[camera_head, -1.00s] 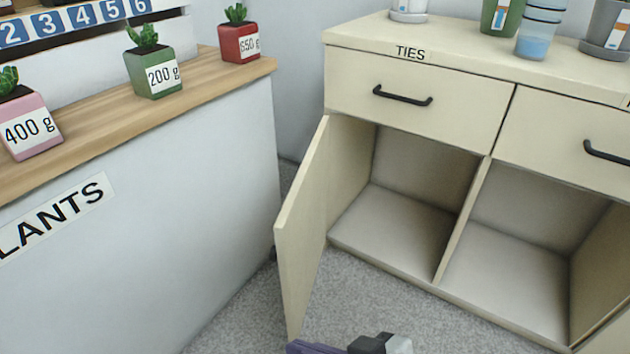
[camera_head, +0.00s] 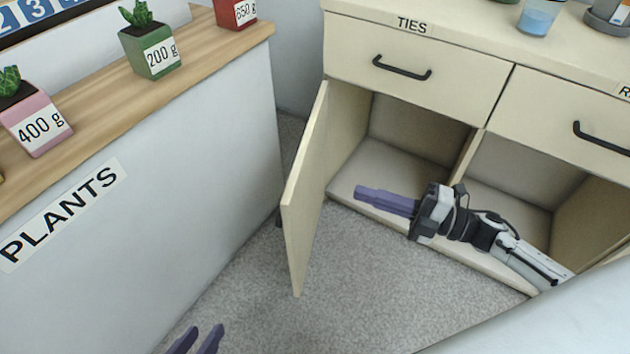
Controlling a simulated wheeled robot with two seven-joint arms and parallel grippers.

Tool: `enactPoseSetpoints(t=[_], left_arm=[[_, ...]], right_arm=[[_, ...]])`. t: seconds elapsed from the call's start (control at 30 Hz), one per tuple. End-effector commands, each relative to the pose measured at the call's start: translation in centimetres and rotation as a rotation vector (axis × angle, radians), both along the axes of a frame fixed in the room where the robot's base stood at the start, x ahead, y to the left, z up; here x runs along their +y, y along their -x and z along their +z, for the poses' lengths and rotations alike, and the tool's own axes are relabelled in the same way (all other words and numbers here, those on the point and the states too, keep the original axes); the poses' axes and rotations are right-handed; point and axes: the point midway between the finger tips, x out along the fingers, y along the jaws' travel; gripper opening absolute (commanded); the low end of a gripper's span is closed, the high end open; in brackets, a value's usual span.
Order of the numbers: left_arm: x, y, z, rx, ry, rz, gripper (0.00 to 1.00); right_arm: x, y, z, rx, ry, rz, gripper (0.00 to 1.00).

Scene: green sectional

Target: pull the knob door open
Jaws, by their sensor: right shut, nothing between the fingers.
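The cream cabinet door (camera_head: 304,200) on the left stands swung open from the cabinet (camera_head: 352,42), its free edge toward me. No knob is visible on the side of it I see. My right gripper (camera_head: 362,194) is shut and empty, its purple fingers pointing left. It appears in front of the open cabinet's lower compartments, to the right of the door and apart from it. My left gripper (camera_head: 195,342) shows only its purple fingertips at the bottom edge, parted, below and left of the door.
The left compartment (camera_head: 400,168) looks empty; my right arm partly covers the cabinet bottom. Drawers with black handles (camera_head: 402,68) are above. A white counter (camera_head: 185,165) with potted cacti stands close on the left. Grey floor (camera_head: 350,270) is clear before the cabinet.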

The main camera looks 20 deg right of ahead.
Motion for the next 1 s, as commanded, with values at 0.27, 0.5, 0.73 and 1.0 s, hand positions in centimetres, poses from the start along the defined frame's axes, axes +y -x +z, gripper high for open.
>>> enactPoseSetpoints(t=[0.27,0.5,0.73,1.0], left_arm=[[0.4,0.3,-0.2,0.008,-0.018,0.005,0.31],[0.2,0.2,-0.5,0.014,-0.019,-0.003,0.31],[-0.1,0.1,-0.9,0.029,-0.020,-0.019,0.31],[-0.3,0.0,-1.3,0.044,-0.025,-0.037,0.31]], right_arm=[[-1.7,2.2,-0.1,-0.066,0.105,0.153,0.00],[1.5,0.3,-0.1,-0.070,0.101,0.156,0.00],[5.8,-2.4,-0.1,-0.070,0.100,0.154,0.00],[9.2,-4.5,-0.1,-0.067,0.100,0.155,0.00]])
